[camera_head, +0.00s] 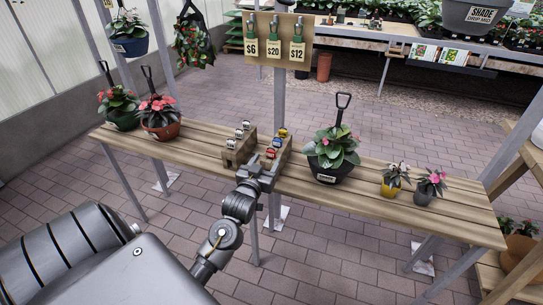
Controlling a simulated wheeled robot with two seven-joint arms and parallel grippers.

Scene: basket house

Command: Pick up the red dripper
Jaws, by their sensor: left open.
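The red dripper (271,152) is a tiny piece at the near end of a small wooden holder (283,157) on the slatted wooden bench. Other small coloured pieces, yellow among them, sit behind it in the same row. My left gripper (265,162) is open at the bench's near edge, just in front of the red dripper. The jaws partly cover the near end of the holder. I cannot tell whether they touch the dripper. My right gripper is not in view.
A second wooden holder (230,157) with grey pieces stands just left. Two potted plants stand at the bench's left end. A metal post rises behind the holders.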

